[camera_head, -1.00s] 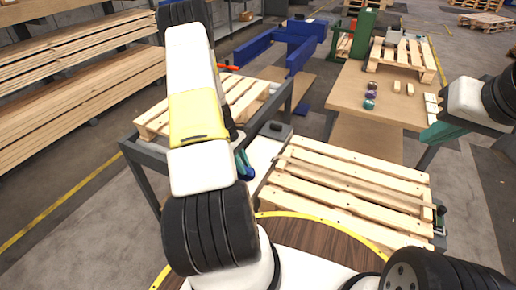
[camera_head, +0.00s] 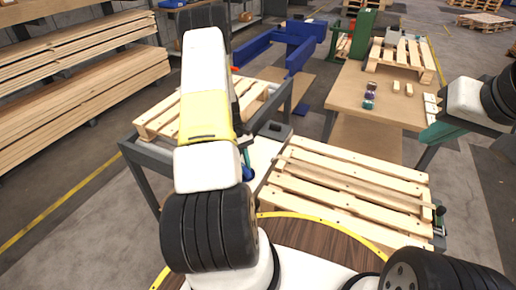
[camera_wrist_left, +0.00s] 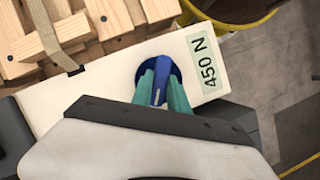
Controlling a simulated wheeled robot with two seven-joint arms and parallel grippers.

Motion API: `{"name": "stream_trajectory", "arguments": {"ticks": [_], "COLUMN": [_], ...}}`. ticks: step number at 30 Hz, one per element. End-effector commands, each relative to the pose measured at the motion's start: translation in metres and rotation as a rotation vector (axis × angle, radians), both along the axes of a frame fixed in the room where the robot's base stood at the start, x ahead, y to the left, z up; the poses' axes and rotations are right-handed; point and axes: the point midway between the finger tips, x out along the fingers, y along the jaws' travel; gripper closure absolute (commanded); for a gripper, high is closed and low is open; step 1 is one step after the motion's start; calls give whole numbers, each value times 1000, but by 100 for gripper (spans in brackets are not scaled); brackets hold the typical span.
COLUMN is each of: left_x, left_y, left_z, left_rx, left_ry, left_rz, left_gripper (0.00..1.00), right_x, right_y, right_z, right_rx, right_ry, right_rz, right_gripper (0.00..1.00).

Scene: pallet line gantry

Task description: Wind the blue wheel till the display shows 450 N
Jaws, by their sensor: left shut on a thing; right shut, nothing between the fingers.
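The blue wheel (camera_wrist_left: 177,73) sits on a pale housing (camera_wrist_left: 112,85) in the left wrist view. The display (camera_wrist_left: 207,64) on that housing, beside the wheel, reads 450 N. My left gripper (camera_wrist_left: 161,72) has its teal fingers shut on the wheel; the fingers hide part of it. In the head view a bit of the blue wheel (camera_head: 248,174) shows beside my left arm, which hides most of the housing. My right gripper (camera_head: 436,132) is at the right by the wooden table, shut and holding nothing.
A wooden pallet (camera_head: 345,185) lies right of the housing, and another pallet (camera_head: 165,118) lies behind my left arm. A beige strap (camera_wrist_left: 45,25) runs over wood by the housing. A wooden table (camera_head: 345,92) with small items stands behind.

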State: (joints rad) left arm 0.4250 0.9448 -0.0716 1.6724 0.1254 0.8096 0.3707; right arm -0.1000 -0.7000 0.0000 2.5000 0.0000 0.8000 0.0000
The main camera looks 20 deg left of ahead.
Motion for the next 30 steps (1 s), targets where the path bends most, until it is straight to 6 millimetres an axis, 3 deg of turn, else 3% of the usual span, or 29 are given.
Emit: {"name": "stream_trajectory", "arguments": {"ticks": [9,10,13,23,30], "left_x": [1,1,1,1,9], "left_y": [0,0,0,1,11], "left_z": [1,1,1,2,32], "left_rx": [1,1,0,0,3], "left_ry": [-2,-2,-2,-1,-4], "left_rz": [-1,-1,-1,0,1], "left_gripper": [100,76,58,58,58], "right_x": [0,0,0,0,0], "right_y": [0,0,0,0,0], "right_z": [0,0,0,0,0], "right_rx": [0,0,0,0,0], "right_ry": [0,0,0,0,0], "right_rz": [0,0,0,0,0], "right_gripper": [100,100,100,100,100]}}
